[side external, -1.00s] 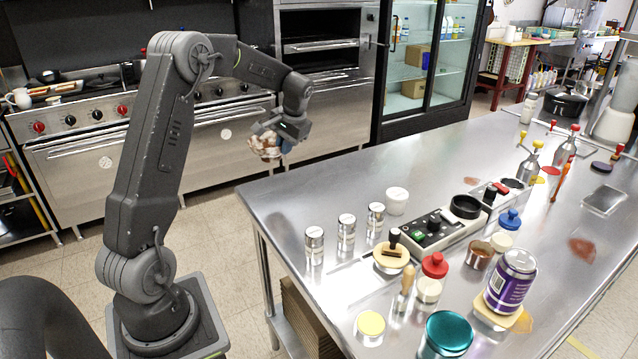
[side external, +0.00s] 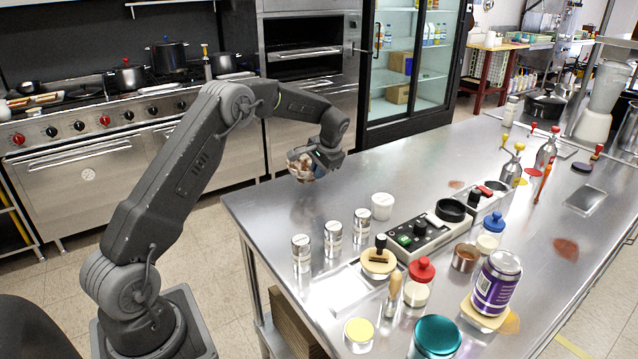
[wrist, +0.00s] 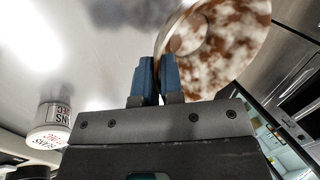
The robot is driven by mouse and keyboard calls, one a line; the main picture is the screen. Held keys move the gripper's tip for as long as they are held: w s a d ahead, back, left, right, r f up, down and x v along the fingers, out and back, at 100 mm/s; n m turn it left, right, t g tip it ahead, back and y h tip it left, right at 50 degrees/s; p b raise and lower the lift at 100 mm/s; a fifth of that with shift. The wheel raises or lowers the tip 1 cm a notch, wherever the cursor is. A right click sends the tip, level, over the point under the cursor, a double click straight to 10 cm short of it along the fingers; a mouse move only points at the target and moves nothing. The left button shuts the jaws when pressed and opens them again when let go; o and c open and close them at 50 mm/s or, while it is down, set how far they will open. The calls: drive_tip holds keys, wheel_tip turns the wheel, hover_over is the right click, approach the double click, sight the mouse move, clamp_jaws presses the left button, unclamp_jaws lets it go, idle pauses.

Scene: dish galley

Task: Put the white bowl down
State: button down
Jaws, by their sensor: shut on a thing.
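The white bowl (side external: 299,166) has brown blotches over its surface. My gripper (side external: 313,165) is shut on it and holds it over the far left part of the steel table (side external: 270,215). In the wrist view the bowl (wrist: 228,40) fills the upper right, tilted on its side, with its rim at the blue fingertips (wrist: 157,80). The fingers close on the bowl's edge. I cannot tell from these views how high the bowl is above the table.
Several silver cans (side external: 333,238) and a white tub (side external: 382,206) stand nearer the camera. A black and white control box (side external: 425,235) lies right of them. The tabletop's far left part is clear.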

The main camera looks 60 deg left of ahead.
drive_tip(key=shift+f, duration=2)
drive_tip(key=c, duration=1.7)
unclamp_jaws()
drive_tip(key=shift+f, duration=0.2)
drive_tip(key=o, duration=0.4)
drive_tip(key=shift+o, duration=0.2)
drive_tip(key=shift+r, duration=0.1)
